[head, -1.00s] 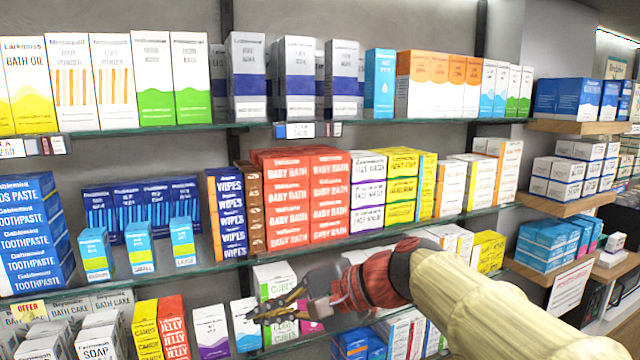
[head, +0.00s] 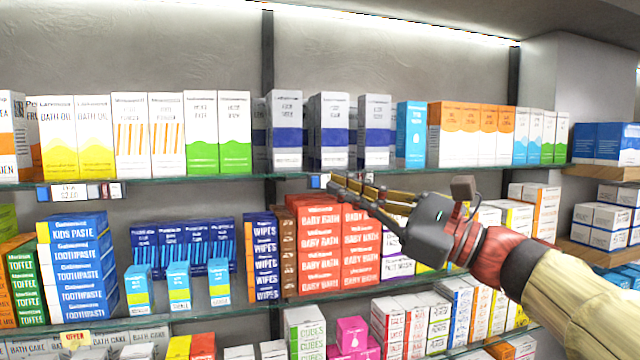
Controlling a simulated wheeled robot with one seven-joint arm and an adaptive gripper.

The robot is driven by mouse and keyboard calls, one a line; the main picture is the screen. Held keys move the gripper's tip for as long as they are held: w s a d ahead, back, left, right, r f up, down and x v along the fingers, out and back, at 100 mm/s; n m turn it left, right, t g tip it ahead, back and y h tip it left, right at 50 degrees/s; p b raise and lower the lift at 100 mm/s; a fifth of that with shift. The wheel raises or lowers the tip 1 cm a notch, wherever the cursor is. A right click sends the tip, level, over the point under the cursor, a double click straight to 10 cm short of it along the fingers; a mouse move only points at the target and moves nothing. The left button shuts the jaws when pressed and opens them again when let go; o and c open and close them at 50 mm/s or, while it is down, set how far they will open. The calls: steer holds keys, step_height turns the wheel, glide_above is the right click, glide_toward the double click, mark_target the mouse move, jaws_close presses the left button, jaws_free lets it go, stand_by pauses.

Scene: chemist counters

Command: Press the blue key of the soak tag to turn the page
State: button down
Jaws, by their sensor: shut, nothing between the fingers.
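A small electronic shelf tag (head: 325,181) sits on the front edge of the upper glass shelf, below the white, grey and blue boxes (head: 330,130). Its blue key (head: 315,182) shows at its left end. The rest of the tag is mostly hidden behind my fingers, and its page cannot be read. My gripper (head: 338,181) is shut and empty, its fingers pointing left with the tips in front of the tag. I cannot tell whether the tips touch it. The box print is too small to read surely.
Another price tag (head: 82,191) with small coloured keys hangs on the same shelf edge at the left. Red baby bath boxes (head: 320,250) stand on the shelf below, close under my gripper. Blue boxes (head: 602,144) stand on a wooden shelf at the right.

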mark_target(323, 181)
steer(key=shift+s, duration=0.15)
steer(key=w+a+p, duration=0.2)
steer(key=w, duration=0.6)
steer(key=shift+w+a+p, duration=0.25)
steer(key=shift+w+p, duration=0.05)
steer(key=shift+p, duration=0.05)
steer(key=shift+w, duration=0.1)
stand_by(1.3)
steer(key=shift+w+a, duration=0.1)
steer(key=shift+w, duration=0.25)
steer(key=shift+w+a, duration=0.1)
steer(key=shift+w, duration=0.3)
stand_by(0.9)
steer(key=shift+s, duration=0.15)
steer(key=shift+s+d+b, duration=0.25)
steer(key=shift+s+b, duration=0.25)
steer(key=shift+s, duration=0.2)
